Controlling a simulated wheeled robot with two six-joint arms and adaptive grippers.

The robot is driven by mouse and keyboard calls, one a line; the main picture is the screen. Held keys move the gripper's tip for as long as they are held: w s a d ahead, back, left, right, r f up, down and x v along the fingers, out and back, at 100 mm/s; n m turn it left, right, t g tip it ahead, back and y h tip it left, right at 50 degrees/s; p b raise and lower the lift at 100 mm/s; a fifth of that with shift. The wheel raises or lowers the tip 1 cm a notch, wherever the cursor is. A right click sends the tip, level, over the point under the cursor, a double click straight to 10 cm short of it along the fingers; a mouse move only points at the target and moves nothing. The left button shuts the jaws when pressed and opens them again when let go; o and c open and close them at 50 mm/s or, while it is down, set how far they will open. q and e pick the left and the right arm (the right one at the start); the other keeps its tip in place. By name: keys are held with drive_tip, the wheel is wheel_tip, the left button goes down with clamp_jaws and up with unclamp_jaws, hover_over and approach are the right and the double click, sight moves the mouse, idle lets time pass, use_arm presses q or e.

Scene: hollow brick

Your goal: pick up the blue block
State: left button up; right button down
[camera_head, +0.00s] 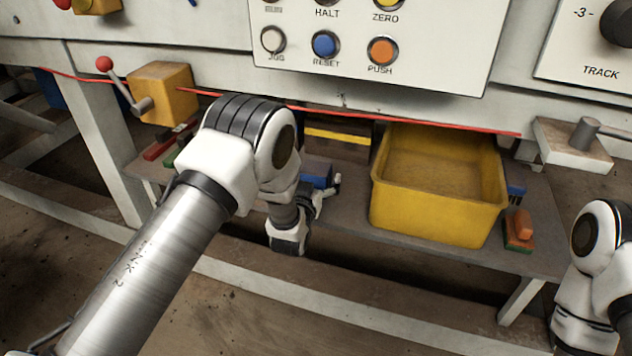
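A blue block (317,171) lies on the low shelf under the panel, left of the yellow bin. My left arm reaches in from the left, and its wrist hangs over the shelf's front edge. My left gripper (328,188) is at the near right side of the blue block, very close to it. The wrist and arm hide part of the gripper and of the block, so I cannot tell whether the fingers touch or hold it. Only links of my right arm show at the right edge; its gripper is out of view.
A yellow bin (438,212) stands on the shelf (345,222). Right of it are a blue-topped brush (515,192) and an orange-and-green item (519,230). A control panel (375,45) overhangs the shelf. A yellow lever box (165,92) sits at left.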

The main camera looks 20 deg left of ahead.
use_arm(q)
drive_tip(key=c, duration=1.3)
drive_tip(key=shift+o, duration=0.2)
